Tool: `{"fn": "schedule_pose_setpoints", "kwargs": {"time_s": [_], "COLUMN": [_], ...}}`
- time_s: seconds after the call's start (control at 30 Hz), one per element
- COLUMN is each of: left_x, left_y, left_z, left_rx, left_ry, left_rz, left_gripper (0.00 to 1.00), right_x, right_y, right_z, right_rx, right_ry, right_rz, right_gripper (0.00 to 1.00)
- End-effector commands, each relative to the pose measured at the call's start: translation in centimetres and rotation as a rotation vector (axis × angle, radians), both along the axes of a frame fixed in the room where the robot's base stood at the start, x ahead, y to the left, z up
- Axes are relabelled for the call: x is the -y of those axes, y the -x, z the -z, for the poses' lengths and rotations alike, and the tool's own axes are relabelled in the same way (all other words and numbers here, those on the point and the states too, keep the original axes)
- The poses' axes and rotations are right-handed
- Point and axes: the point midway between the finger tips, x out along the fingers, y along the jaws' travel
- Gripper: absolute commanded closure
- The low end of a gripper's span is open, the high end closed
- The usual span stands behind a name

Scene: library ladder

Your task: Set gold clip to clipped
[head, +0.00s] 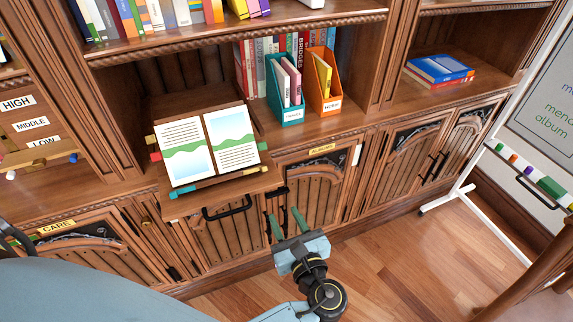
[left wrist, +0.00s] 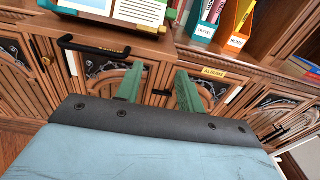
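An open album (head: 210,146) with green and blue pictures rests tilted on a wooden stand on the pull-out shelf; its lower part also shows in the left wrist view (left wrist: 140,10). Small coloured tabs stick out at its sides. A teal and yellow-tan strip (head: 215,182) runs along its lower edge. I cannot tell for sure which small yellow piece is the gold clip, or whether it is clipped. My left gripper (head: 284,216) is open and empty, below and right of the album, before the cabinet doors; its two green fingers stand apart in the left wrist view (left wrist: 158,72). My right gripper is out of view.
A black handle (head: 227,209) hangs below the album shelf. A teal file box (head: 285,92) and an orange one (head: 324,80) stand right of the album. Blue books (head: 440,68) lie further right. A whiteboard (head: 545,110) stands at the right. The wooden floor is open below.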

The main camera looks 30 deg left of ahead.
Motion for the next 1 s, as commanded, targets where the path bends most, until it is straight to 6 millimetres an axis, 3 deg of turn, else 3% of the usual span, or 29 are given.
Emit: {"fn": "schedule_pose_setpoints", "kwargs": {"time_s": [0.07,0.17,0.7,1.0], "left_x": [0.0,-0.3,-8.0,-10.0], "left_y": [0.1,-0.2,-6.8,-8.5], "left_z": [-1.5,-2.0,-1.9,-1.8], "left_rx": [0.017,0.022,0.021,0.019], "left_ry": [-0.039,-0.056,-0.055,-0.053], "left_rz": [-0.017,-0.024,-0.021,-0.021], "left_gripper": [0.62,0.62,0.62,0.62], "right_x": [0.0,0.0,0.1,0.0], "right_y": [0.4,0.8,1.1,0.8], "right_z": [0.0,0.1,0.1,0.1], "right_rx": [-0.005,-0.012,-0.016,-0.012], "right_ry": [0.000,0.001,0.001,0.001], "right_rz": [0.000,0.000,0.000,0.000], "right_gripper": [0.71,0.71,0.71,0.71]}}
